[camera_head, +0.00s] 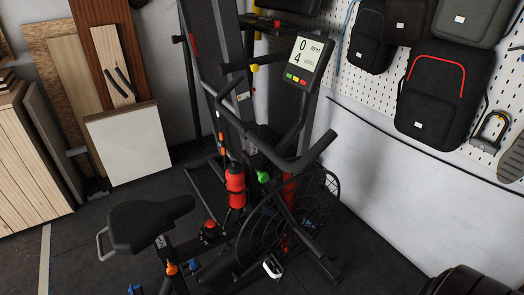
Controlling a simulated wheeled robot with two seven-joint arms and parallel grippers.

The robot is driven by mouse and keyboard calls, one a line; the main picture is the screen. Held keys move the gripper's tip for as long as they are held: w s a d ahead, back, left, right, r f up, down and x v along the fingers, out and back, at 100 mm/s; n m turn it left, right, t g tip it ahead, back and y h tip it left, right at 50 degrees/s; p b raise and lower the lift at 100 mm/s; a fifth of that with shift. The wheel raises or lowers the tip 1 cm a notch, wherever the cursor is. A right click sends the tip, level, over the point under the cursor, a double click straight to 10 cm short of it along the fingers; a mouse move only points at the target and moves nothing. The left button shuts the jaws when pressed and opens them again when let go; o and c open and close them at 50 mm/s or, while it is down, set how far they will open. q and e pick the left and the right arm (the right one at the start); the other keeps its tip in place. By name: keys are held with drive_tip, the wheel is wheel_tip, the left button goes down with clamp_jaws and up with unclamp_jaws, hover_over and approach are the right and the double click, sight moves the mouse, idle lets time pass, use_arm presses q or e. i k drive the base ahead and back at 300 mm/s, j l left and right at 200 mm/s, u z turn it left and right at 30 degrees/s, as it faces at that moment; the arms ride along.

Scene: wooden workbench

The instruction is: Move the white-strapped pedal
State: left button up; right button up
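The white-strapped pedal (272,267) shows low in the head view, on the near side of the black exercise bike (262,165). It is small, with a white top and a dark body, and sits beside the bike's round fan cage (283,222). Its crank is hard to make out against the dark frame. The other pedal cannot be told apart. Neither of my grippers is in view, and nothing is seen touching the pedal.
The bike's black seat (148,222) is at left and its handlebar (300,152) juts towards me. A red bottle (235,186) is on the frame. Bags (440,98) hang on the pegboard. Dark floor (365,262) is free right of the bike.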

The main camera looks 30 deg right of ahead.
sight(272, 271)
drive_tip(key=z, duration=1.2)
